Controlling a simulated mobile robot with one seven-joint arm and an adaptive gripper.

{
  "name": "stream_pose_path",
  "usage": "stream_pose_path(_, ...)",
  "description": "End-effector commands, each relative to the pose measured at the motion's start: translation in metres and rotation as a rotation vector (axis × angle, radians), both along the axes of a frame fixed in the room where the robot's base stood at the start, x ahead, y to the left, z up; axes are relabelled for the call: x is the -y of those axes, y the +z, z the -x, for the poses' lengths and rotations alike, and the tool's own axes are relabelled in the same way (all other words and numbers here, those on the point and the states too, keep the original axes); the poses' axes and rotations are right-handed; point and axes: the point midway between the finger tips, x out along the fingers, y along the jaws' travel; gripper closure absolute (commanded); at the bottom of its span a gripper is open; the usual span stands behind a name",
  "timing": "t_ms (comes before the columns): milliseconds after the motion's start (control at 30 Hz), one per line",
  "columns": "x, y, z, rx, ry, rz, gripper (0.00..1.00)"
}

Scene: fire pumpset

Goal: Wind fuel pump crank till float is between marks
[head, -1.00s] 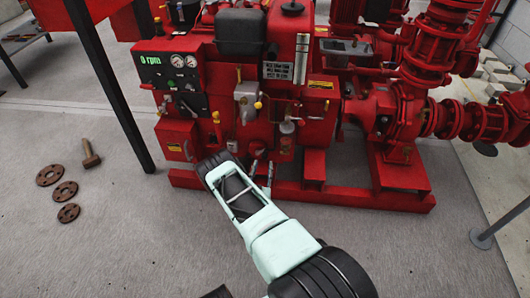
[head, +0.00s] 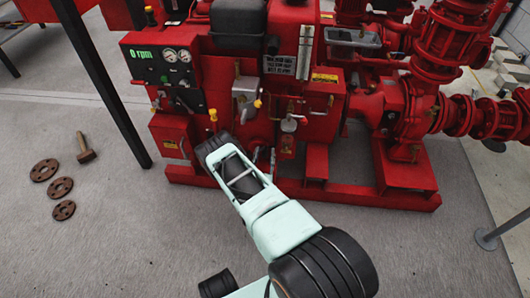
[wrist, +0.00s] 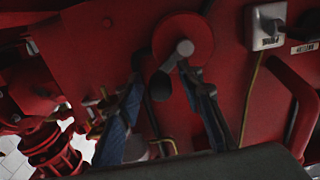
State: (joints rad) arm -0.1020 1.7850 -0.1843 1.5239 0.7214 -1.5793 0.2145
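The red pumpset (head: 330,165) fills the upper part of the head view. In the wrist view a red disc (wrist: 198,32) with a grey hub and a short arm ending in a dark handle (wrist: 160,86) looks like the crank. My gripper (wrist: 162,78) is open, with one blue-padded finger on each side of the dark handle. I cannot tell whether either finger touches it. In the head view my gripper (head: 212,146) is low at the pumpset's front, and its fingertips are hidden. The float and its marks cannot be made out.
A control panel (head: 160,62) reading 0 rpm is at the upper left of the pumpset. A dark post (head: 98,80) stands left of it. Several rusty flanges (head: 60,188) and a hammer-like tool (head: 85,150) lie on the floor. A grey switch box (wrist: 265,25) shows in the wrist view.

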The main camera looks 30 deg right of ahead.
Motion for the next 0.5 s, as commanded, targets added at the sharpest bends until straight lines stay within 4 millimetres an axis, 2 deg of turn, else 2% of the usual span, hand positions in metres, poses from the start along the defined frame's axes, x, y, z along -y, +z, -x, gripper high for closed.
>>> stream_pose_path(167,-0.0001,-0.0001,0.0001,0.0,0.0,0.0,0.66)
stream_pose_path(500,0.0001,-0.0001,-0.0001,0.0,0.0,0.0,1.0)
